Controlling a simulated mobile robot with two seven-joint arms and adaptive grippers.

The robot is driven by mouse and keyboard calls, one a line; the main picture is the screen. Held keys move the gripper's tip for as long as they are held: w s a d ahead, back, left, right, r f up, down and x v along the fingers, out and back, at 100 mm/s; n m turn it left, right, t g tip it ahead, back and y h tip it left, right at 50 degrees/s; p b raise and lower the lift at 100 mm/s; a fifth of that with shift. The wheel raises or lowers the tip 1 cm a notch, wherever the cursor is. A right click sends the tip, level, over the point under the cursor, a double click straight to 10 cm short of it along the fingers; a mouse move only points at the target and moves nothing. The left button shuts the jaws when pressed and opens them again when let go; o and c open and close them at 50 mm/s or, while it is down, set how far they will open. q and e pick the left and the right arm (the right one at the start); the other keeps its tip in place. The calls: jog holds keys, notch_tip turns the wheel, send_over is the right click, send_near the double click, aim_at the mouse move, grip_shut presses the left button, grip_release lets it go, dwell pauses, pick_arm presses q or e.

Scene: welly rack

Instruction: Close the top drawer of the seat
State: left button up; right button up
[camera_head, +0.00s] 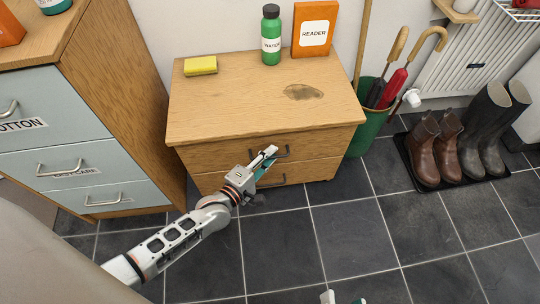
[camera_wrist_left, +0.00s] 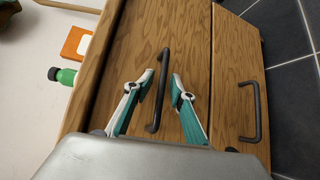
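The seat (camera_head: 260,98) is a low wooden cabinet with two drawers. Its top drawer (camera_head: 215,155) has a dark bar handle, which shows upright in the left wrist view (camera_wrist_left: 154,120). I see no clear gap above the drawer front. My left gripper (camera_head: 271,160) is in front of this drawer, at its handle. In the left wrist view its open fingers (camera_wrist_left: 164,82) are on either side of the handle, apart from each other; contact is unclear. My right gripper (camera_head: 343,298) shows only its separated fingertips at the bottom edge.
The lower drawer (camera_wrist_left: 235,80) looks shut. A blue-fronted cabinet (camera_head: 60,145) is left, a green umbrella bin (camera_head: 368,130) and boots (camera_head: 437,150) right. The tiled floor in front is clear.

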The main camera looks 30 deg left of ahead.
pick_arm(q)
jog(key=shift+s, duration=0.45)
jog(key=v, duration=1.1)
jog(key=shift+a, duration=0.1)
